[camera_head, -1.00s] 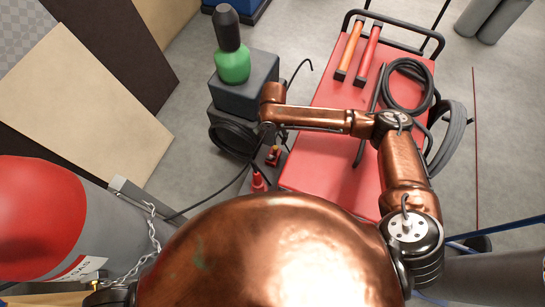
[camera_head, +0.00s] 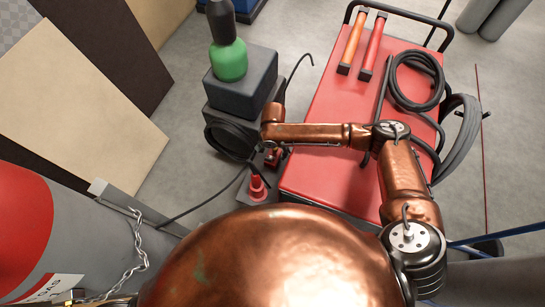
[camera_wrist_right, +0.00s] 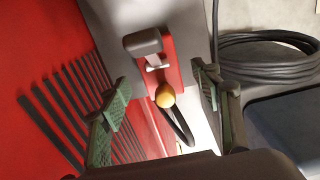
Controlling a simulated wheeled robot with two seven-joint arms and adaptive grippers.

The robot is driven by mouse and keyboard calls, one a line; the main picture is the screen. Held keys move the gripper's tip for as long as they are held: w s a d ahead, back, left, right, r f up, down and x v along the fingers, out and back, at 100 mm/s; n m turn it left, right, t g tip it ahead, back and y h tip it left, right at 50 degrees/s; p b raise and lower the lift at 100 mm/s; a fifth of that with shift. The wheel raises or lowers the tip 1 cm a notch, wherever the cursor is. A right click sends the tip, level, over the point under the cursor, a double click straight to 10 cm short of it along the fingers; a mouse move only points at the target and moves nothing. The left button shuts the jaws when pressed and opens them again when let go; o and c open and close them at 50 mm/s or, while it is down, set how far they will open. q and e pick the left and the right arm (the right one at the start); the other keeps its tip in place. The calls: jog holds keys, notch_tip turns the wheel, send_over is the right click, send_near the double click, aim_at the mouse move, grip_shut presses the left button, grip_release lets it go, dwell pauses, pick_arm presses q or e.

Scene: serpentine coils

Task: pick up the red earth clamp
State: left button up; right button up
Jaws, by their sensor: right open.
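The red earth clamp (camera_wrist_right: 170,72) shows in the right wrist view as a narrow red piece with a grey block at its far end, a small metal crossbar and a yellow knob. A dark strap or cable loops from it. My right gripper (camera_wrist_right: 155,105) is open, its green-padded fingers on either side of the clamp and apart from it. My left gripper is not in view.
The red cart (camera_head: 325,115) with vents stands close on one side of the gripper. A black cable coil (camera_head: 229,137) and a dark box (camera_head: 243,85) with a green bottle (camera_head: 229,60) are on the other.

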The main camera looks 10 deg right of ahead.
aim_at(273, 156)
notch_tip(273, 156, down, 2)
jog(key=shift+f, duration=0.2)
jog(key=shift+c, duration=0.4)
grip_shut()
jog(key=shift+w+r, duration=0.1)
jog(key=shift+w, duration=0.05)
